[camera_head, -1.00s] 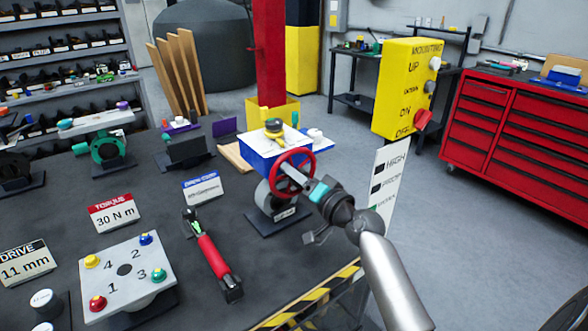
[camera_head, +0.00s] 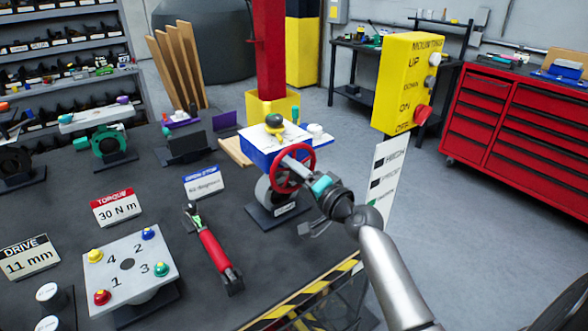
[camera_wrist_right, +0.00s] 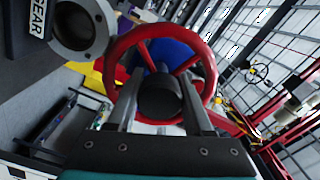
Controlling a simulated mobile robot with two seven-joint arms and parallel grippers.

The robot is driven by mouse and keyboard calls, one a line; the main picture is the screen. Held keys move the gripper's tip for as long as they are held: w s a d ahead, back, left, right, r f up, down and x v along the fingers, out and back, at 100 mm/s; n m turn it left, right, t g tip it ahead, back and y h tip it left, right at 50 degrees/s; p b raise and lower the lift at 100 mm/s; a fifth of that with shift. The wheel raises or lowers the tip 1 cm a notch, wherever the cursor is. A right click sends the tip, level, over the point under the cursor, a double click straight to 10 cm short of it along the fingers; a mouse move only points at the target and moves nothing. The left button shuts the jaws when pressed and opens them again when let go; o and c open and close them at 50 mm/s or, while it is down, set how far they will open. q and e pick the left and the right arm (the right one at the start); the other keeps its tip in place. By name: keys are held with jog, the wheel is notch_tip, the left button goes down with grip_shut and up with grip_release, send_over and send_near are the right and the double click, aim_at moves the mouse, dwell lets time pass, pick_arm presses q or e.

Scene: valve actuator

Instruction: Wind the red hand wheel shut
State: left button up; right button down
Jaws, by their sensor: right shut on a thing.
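The red hand wheel (camera_head: 295,170) is mounted on the front of a blue and white valve actuator (camera_head: 272,147), which stands on a dark base on the bench. My right gripper (camera_head: 308,174) reaches the wheel from the lower right. In the right wrist view the red wheel (camera_wrist_right: 199,60) fills the middle, and my right gripper's two fingers (camera_wrist_right: 160,105) lie on either side of its dark round hub (camera_wrist_right: 160,94). The fingers are shut on the hub. My left gripper is not in view.
A yellow control box (camera_head: 405,85) stands right of the actuator, with a white label plate (camera_head: 385,185) below it. Striped edging (camera_head: 300,295) marks the bench's front edge.

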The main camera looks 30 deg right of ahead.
jog(key=shift+c, duration=1.5)
grip_release()
jog(key=s+d+b, duration=0.1)
jog(key=s+b, duration=0.1)
jog(key=s, duration=1.3)
jog(key=shift+b, duration=0.35)
jog(key=shift+s+d, duration=0.1)
